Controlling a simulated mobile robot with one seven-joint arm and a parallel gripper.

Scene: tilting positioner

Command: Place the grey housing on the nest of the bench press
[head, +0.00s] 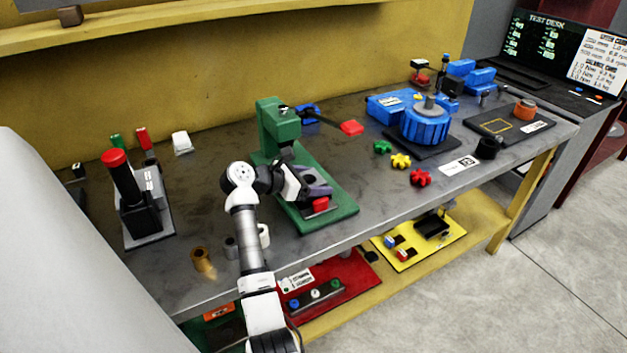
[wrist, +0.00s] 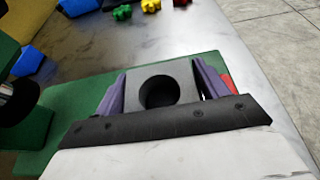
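The grey housing (wrist: 176,72), a block with a round dark bore, shows between the two purple fingers of my gripper (wrist: 160,80) in the wrist view. The fingers lean in against its two sides, so my gripper appears shut on it. In the head view my gripper (head: 317,180) is at the front of the green bench press (head: 275,128), over its base plate (head: 335,212). The press's red-ended lever (head: 350,128) points right. The nest is hidden behind the gripper and housing. I cannot tell whether the housing touches it.
A red block (head: 320,204) is at the press base, close below my gripper. Red, yellow and green star-shaped parts (head: 400,161) lie to the right, before a blue drum fixture (head: 425,125). Brown rings (head: 202,260) lie near the front edge.

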